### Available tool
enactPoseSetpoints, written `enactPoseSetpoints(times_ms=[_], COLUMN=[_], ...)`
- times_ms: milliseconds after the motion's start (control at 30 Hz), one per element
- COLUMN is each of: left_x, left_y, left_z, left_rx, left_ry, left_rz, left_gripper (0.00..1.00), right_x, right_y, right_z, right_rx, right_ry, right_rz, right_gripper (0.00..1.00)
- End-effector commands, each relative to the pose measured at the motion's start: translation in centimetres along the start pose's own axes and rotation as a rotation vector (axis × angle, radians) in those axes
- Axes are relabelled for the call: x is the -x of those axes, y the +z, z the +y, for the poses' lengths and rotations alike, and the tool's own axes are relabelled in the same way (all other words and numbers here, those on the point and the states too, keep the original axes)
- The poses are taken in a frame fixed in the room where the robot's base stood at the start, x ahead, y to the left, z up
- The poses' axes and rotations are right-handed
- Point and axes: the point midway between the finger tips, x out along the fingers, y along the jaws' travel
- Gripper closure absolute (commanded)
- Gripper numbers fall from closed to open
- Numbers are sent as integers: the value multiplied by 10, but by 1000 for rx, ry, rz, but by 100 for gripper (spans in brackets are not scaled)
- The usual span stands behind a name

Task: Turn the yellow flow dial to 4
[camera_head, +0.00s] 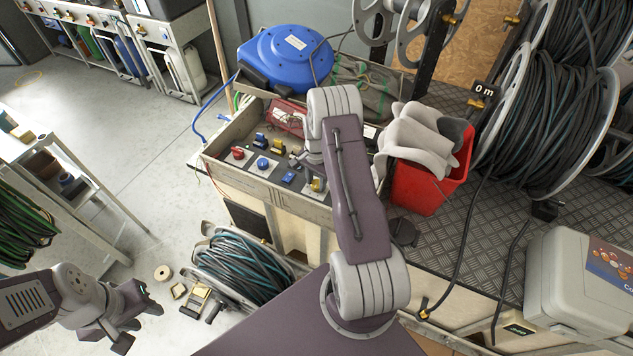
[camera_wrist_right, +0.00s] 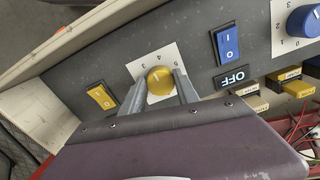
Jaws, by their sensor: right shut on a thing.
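The yellow flow dial (camera_wrist_right: 160,80) sits on a white numbered plate (camera_wrist_right: 146,66) on the grey panel in the right wrist view. My right gripper (camera_wrist_right: 161,92) has one finger on each side of the dial and is shut on it. Small numerals show around the dial's upper side; I cannot read its pointer setting. In the head view the yellow dial (camera_head: 317,184) shows small at the panel's right end, with my right arm covering much of that area. My left gripper (camera_head: 134,319) is open and empty at the lower left, far from the panel.
A yellow rocker switch (camera_wrist_right: 102,96) is left of the dial; a blue rocker switch (camera_wrist_right: 227,44) and blue dial (camera_wrist_right: 304,21) are to the right. A red dial (camera_head: 238,153) is at the panel's left. A red bucket (camera_head: 421,184) stands right of my right arm.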

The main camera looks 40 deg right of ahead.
Motion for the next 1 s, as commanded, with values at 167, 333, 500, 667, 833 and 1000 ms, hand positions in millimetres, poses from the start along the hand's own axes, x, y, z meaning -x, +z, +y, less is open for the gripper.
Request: enactPoseSetpoints(times_ms=[167,333,500,667,833,1000], left_x=[0,0,-1,-1,-1,-1], left_y=[0,0,0,0,0,0], left_z=[0,0,0,0,0,0], left_rx=[0,0,0,0,0,0], left_ry=[0,0,0,0,0,0], left_rz=[0,0,0,0,0,0], left_gripper=[64,64,64,64,64,64], right_x=[2,2,3,3,3,3], right_y=[-3,-3,-3,-4,-4,-4], right_z=[-3,-3,-4,-4,-4,-4], right_rx=[-143,-259,-343,-391,-415,-422], right_ry=[-8,-9,-9,-10,-10,-10], right_rz=[8,8,8,8,8,8], right_gripper=[100,100,100,100,100,100])
